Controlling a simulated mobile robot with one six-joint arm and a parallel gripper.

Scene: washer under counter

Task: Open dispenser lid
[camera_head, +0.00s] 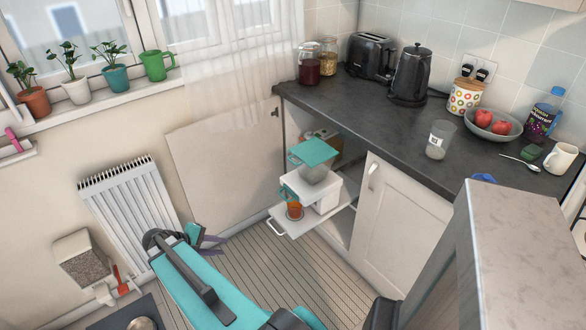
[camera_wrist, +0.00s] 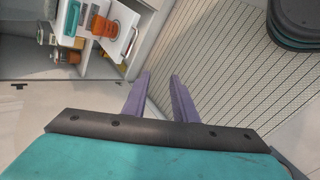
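The dispenser (camera_head: 318,190) is a white appliance with a clear container on top and a teal lid (camera_head: 314,151). The lid looks closed. The dispenser stands on a pulled-out white shelf in the open lower cabinet, with an orange cup (camera_head: 294,210) at its front.
The cabinet door (camera_head: 222,145) stands open to the left of the shelf. A radiator (camera_head: 130,205) is on the left wall. The dark counter (camera_head: 380,135) overhangs the cabinet. The floor (camera_head: 270,265) before the shelf is clear.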

